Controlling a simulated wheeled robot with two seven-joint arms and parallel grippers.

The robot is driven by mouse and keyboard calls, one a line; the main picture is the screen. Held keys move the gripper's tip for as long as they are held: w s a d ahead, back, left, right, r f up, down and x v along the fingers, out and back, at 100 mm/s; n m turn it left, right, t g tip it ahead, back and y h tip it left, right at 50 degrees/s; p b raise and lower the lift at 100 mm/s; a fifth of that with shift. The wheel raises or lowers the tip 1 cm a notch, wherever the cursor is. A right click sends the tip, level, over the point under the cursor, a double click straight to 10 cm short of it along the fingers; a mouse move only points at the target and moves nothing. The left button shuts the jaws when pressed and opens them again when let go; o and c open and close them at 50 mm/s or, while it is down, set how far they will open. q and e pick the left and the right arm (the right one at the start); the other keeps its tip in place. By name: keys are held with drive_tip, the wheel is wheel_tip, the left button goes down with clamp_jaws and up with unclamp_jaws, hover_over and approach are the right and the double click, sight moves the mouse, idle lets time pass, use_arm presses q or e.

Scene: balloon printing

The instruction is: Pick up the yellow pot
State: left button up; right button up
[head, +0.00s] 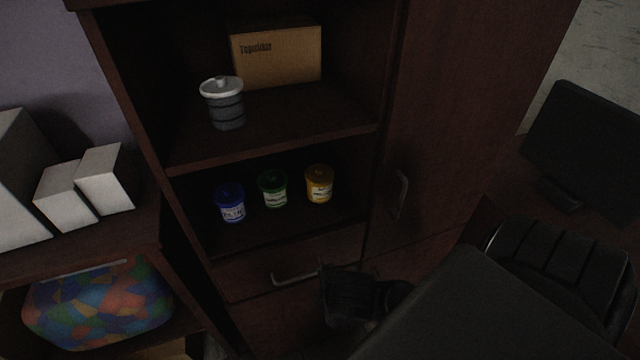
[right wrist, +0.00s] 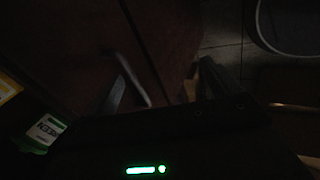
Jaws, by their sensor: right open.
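The yellow pot (head: 319,184) stands upright on the lower shelf of the dark cabinet, at the right end of a row of pots. The green pot (head: 273,189) is left of it, and the blue pot (head: 230,203) is farther left. My right gripper (head: 324,292) is open and empty, in front of the drawer below the yellow pot and apart from it. In the dark right wrist view, part of a yellow label (right wrist: 9,88) and a label reading green (right wrist: 46,131) show at the left edge. My left gripper is not in view.
A grey lidded canister (head: 223,104) and a cardboard box (head: 278,56) stand on the upper shelf (head: 290,128). A drawer handle (head: 295,277) and a door handle (head: 401,194) stick out nearby. A monitor (head: 585,150) stands at the right.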

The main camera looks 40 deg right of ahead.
drive_tip(key=w+d+r+n+t+h, duration=0.35)
drive_tip(key=w+r+n, duration=0.3)
drive_tip(key=n, duration=0.25)
drive_tip(key=n+t+h, duration=0.2)
drive_tip(key=n+t, duration=0.2)
drive_tip(key=n, duration=0.4)
approach(322, 191)
drive_tip(key=shift+w+r+g, duration=0.1)
drive_tip(key=shift+w+g, duration=0.15)
drive_tip(key=shift+w, duration=0.55)
drive_tip(key=shift+w+d+b, duration=0.15)
drive_tip(key=shift+b, duration=0.3)
drive_tip(key=w+d+f+b, duration=0.1)
drive_tip(key=b, duration=0.3)
drive_tip(key=shift+w+f, duration=0.35)
drive_tip(key=shift+w, duration=0.05)
drive_tip(key=shift+r+b+x, duration=0.25)
drive_tip(key=shift+b+x, duration=0.15)
drive_tip(key=shift+x, duration=0.65)
drive_tip(key=shift+w+d, duration=0.3)
drive_tip(key=shift+w, duration=0.1)
drive_tip(key=b+x, duration=0.1)
drive_tip(key=x, duration=0.3)
drive_tip(key=shift+d+f+b, duration=0.2)
drive_tip(key=shift+f+b, duration=0.05)
drive_tip(key=shift+b, duration=0.15)
drive_tip(key=shift+w+d, duration=0.25)
drive_tip(key=shift+w, duration=0.15)
drive_tip(key=shift+s, duration=0.1)
